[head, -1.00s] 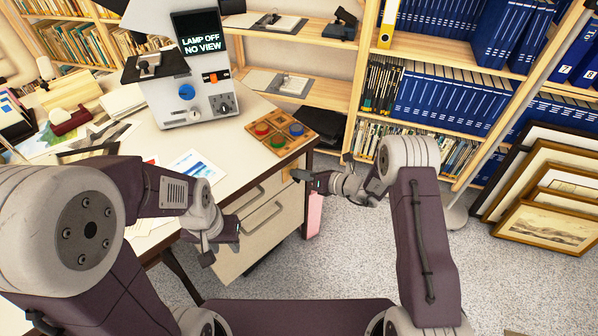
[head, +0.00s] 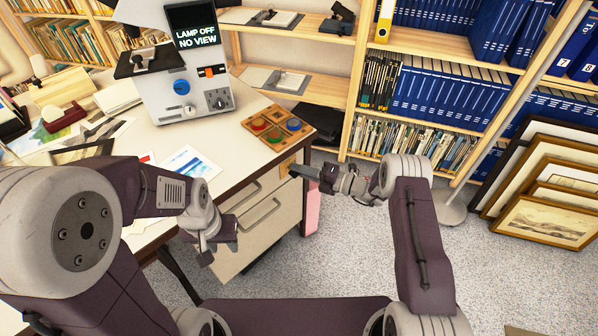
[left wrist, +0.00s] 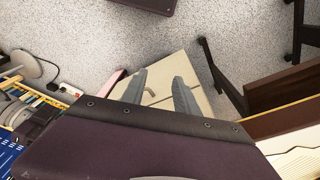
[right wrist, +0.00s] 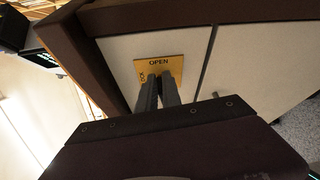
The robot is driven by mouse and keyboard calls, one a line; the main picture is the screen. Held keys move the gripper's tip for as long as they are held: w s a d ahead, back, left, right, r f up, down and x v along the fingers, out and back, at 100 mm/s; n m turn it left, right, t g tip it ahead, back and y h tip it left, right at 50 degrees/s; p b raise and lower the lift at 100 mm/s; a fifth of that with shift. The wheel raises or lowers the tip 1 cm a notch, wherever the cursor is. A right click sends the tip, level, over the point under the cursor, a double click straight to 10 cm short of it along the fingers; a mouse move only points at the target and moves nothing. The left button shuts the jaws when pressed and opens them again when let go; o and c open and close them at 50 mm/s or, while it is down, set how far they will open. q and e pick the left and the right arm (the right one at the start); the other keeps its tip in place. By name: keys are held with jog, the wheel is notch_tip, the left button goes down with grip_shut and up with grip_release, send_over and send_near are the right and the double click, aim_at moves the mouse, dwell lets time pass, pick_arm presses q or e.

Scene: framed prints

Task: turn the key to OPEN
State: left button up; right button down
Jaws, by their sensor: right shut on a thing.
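A brass-yellow lock plate (right wrist: 174,65) sits on the pale drawer front (right wrist: 118,55), in the right wrist view. It reads OPEN along its top and LOCK, turned sideways, at its left. My right gripper (right wrist: 159,77) reaches the plate's middle with its fingers close together, shut on the key. The key itself is hidden by the fingers. In the head view my right gripper (head: 298,171) is at the desk's right end. My left gripper (left wrist: 162,82) is open and empty, and in the head view it hangs in front of the desk drawers.
The desk (head: 165,140) carries a grey machine (head: 185,85) with a LAMP OFF NO VIEW screen and a wooden tray (head: 262,138) with coloured discs. Shelves (head: 420,125) stand behind. Framed prints (head: 548,222) lean at the right.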

jog(key=shift+f+m, duration=0.15)
jog(key=shift+m, duration=0.45)
jog(key=shift+y+b, duration=0.3)
jog(key=shift+b, duration=0.05)
jog(key=c, duration=1.6)
grip_release()
jog(key=shift+o, duration=0.2)
jog(key=p+v, duration=0.2)
jog(key=v, duration=0.7)
